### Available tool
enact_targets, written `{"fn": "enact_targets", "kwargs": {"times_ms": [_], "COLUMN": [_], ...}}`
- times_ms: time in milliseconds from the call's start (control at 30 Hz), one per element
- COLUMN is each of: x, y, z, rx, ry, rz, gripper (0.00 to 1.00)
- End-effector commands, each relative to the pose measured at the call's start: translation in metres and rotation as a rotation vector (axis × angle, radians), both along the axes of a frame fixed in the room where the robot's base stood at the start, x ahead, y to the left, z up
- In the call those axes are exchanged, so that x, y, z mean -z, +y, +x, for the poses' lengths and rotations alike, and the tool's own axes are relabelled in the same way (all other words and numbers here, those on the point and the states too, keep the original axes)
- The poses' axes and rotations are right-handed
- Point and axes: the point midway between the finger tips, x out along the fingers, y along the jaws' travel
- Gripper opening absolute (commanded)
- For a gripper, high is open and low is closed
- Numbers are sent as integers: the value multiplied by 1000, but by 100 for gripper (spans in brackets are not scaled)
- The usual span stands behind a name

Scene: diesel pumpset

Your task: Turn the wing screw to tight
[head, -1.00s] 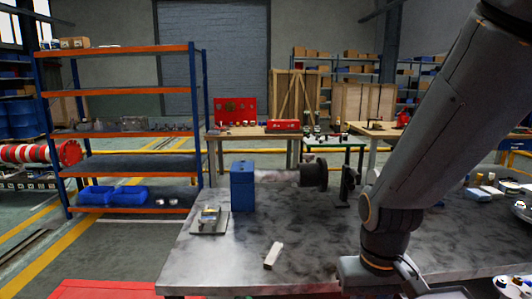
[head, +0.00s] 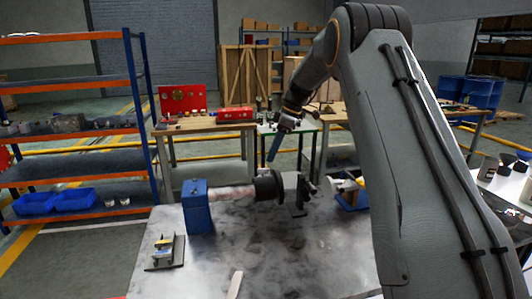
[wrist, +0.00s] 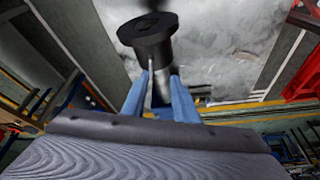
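A pale pipe (head: 232,193) runs from a blue block (head: 197,208) to a dark flange (head: 267,186) on the metal bench. A dark upright bracket (head: 299,192) stands right of the flange. I cannot make out the wing screw for sure in either view. My gripper (head: 273,155) has blue fingers pointing down, above and apart from the flange in the head view. In the wrist view my gripper (wrist: 161,78) has its two fingers apart, with the dark flange (wrist: 148,32) and pale pipe (wrist: 161,88) beyond and between them. Nothing appears held.
The grey bench (head: 260,250) bears a small plate with parts (head: 167,252) at left and a pale bar (head: 235,284) in front. Another blue block (head: 352,196) stands right of the bracket. A shelf rack (head: 75,145) is at left; a wooden table (head: 205,124) is behind.

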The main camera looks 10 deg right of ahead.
Motion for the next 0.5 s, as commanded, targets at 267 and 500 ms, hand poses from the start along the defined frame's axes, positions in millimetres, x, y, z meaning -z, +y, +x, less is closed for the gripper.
{"fn": "enact_targets", "kwargs": {"times_ms": [267, 500], "x": [2, 35], "y": [-9, 0], "z": [12, 15], "rx": [-53, -46], "ry": [-33, -32], "rz": [14, 13], "gripper": [27, 27]}}
